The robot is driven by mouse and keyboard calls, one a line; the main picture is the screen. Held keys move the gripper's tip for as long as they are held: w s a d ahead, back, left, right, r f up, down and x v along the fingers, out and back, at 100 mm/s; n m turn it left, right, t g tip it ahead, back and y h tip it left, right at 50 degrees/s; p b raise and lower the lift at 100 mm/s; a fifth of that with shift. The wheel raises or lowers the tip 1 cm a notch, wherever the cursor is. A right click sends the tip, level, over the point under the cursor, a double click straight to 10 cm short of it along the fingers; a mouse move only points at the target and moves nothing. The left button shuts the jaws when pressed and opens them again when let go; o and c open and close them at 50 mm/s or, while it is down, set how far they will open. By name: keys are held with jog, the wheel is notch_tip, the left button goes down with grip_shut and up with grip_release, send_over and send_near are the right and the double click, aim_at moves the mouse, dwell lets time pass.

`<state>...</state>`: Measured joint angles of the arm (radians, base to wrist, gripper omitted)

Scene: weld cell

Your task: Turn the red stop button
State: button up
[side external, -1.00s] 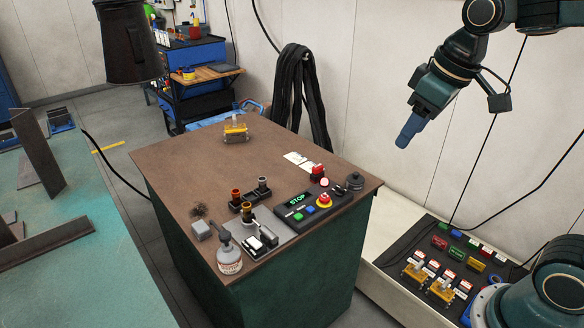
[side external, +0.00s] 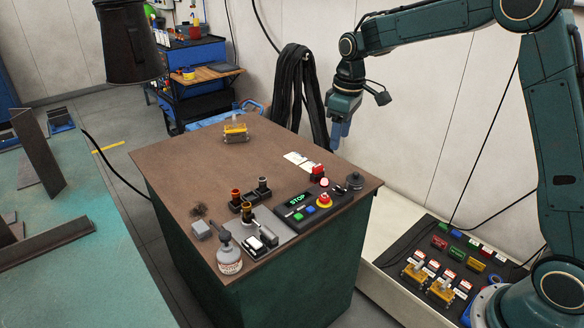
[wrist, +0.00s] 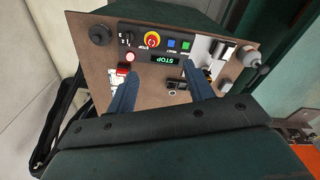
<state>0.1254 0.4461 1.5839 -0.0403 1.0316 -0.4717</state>
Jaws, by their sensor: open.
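The red stop button (side external: 324,200) is a red mushroom head on a yellow ring. It sits on a black control panel (side external: 299,212) near the table's right front edge. In the wrist view the red stop button (wrist: 152,39) is near the top, beyond the fingertips. My gripper (side external: 337,147) points down above the far right part of the table, behind and above the button, touching nothing. In the wrist view my gripper (wrist: 155,85) has its two blue fingers apart with nothing between them.
The panel has a green STOP display (side external: 297,200) and green and blue push buttons. The table's back half is mostly clear.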

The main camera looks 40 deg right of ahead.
jog(key=n+g, duration=0.1)
send_over(325, 196)
notch_tip(325, 196, down, 8)
jog(key=shift+d+f, duration=0.15)
jog(key=shift+f, duration=0.05)
jog(key=shift+f, duration=0.1)
jog(key=f, duration=1.3)
jog(key=shift+a+f, duration=0.2)
jog(key=shift+f, duration=0.1)
